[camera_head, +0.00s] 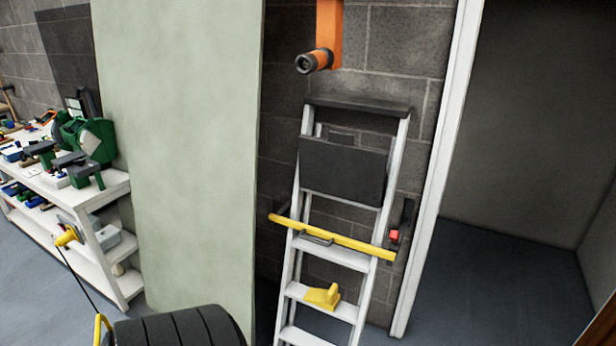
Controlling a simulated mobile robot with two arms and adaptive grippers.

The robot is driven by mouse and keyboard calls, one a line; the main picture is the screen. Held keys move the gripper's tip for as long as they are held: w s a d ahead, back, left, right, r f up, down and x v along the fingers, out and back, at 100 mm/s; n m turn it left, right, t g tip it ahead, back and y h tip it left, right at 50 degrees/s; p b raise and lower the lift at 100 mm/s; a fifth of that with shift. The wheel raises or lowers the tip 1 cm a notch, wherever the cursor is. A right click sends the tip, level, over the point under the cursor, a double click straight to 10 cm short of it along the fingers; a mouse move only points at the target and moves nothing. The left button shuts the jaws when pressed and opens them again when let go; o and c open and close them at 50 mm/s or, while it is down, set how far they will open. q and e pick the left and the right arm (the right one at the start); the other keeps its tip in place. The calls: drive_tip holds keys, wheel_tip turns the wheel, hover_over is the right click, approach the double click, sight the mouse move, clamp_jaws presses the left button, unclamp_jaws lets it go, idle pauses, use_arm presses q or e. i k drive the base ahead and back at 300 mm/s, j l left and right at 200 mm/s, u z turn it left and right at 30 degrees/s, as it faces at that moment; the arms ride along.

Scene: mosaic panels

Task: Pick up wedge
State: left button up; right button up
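A small yellow wedge (323,295) rests on a lower step of the white stepladder (365,230). Neither of my grippers shows in the head view.
A pale green panel (180,150) stands left of the ladder. A black tyre (180,328) is at the bottom edge. A white shelf (100,195) with tools stands far left. An orange wall fitting (328,35) is above the ladder. A doorway opens at right onto clear floor (490,290).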

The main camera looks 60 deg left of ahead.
sight(329, 300)
drive_tip(key=u, duration=1.7)
